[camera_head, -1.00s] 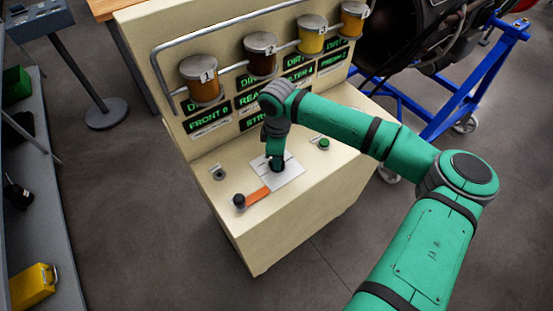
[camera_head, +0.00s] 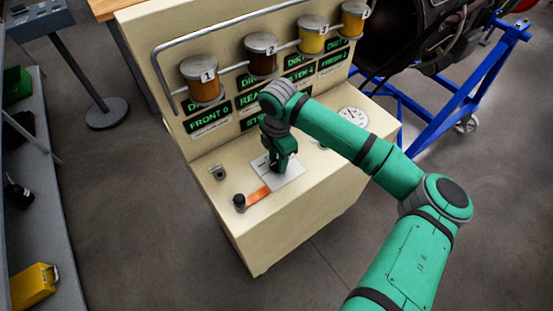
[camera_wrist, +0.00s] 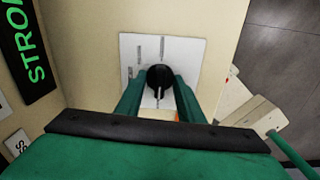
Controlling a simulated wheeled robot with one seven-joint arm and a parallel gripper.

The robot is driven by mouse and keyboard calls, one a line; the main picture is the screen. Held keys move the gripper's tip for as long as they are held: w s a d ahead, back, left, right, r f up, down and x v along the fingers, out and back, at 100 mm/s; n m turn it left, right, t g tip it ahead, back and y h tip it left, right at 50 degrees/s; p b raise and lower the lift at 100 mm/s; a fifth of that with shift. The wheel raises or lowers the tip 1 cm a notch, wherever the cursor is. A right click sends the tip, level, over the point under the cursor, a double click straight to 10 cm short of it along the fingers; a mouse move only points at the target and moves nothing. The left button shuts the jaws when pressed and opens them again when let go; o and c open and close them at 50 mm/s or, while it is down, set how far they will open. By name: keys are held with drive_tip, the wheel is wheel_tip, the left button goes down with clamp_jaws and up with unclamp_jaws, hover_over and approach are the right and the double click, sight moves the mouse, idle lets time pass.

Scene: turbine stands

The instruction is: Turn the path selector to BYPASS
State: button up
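A black knob (camera_wrist: 160,78) stands on a white plate (camera_wrist: 190,48) in the wrist view; a light pointer line on it runs toward the bottom of the picture. Dark marks lie on the plate above and left of it; I cannot read them. My gripper (camera_wrist: 161,82) has one green finger on each side of the knob, and the tips appear to touch it. In the head view my gripper (camera_head: 281,164) points down over the white plate (camera_head: 291,178) and hides the knob.
The cream console (camera_head: 275,235) carries numbered canisters (camera_head: 206,82) and green-lettered labels (camera_head: 208,119) behind my gripper. A small metal fitting (camera_head: 217,172) sits left of the plate. A blue stand (camera_head: 463,90) is at the right.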

sight(277, 161)
drive_tip(key=shift+o, duration=0.8)
drive_tip(key=shift+w+r, duration=0.1)
drive_tip(key=shift+r, duration=2.4)
drive_tip(key=shift+a, duration=0.1)
